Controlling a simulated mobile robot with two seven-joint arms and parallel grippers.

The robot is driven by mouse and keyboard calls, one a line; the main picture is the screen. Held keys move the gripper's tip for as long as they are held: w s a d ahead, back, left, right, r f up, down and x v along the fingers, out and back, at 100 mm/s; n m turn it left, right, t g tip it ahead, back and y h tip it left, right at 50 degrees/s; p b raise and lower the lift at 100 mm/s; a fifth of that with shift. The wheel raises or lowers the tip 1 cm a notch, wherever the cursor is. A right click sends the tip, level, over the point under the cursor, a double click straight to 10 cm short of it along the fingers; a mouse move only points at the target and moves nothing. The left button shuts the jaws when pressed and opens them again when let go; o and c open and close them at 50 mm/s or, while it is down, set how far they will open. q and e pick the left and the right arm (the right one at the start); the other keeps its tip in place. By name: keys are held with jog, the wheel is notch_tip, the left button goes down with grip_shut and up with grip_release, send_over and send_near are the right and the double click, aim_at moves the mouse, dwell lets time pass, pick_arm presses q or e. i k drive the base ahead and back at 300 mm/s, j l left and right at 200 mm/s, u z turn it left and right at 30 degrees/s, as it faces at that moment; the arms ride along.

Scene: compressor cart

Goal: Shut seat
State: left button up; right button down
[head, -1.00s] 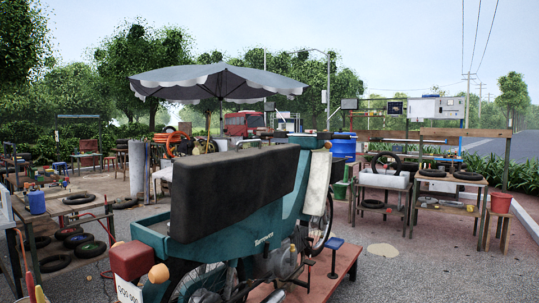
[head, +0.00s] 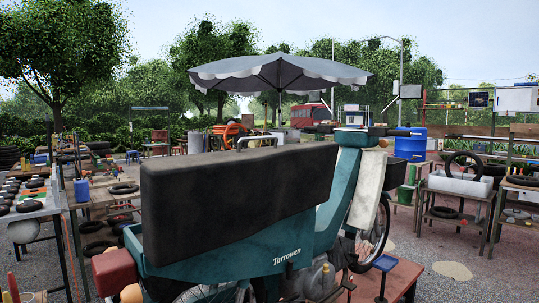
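A teal motor scooter (head: 215,254) stands on a low reddish-brown platform (head: 405,279) in front of me. Its long black seat (head: 240,195) is tilted up on its edge, showing its broad dark face to me. It stands above the teal body, so the seat is raised. The front shield with a pale panel (head: 369,190) is to the right of the seat. Neither of my grippers shows in the head view.
A table with tyres and small parts (head: 30,207) is close on the left. A blue barrel (head: 410,147) and workbenches with tyres (head: 455,190) stand on the right. A grey umbrella (head: 280,72) is behind. Open gravel lies at the right front (head: 480,255).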

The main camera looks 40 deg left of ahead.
aim_at(194, 204)
jog(key=i+u, duration=0.2)
jog(key=u, duration=0.15)
jog(key=i+u, duration=0.45)
jog(key=u, duration=0.3)
jog(key=i+u, duration=0.2)
jog(key=u, duration=0.3)
jog(key=i+u, duration=0.25)
jog(key=u, duration=0.2)
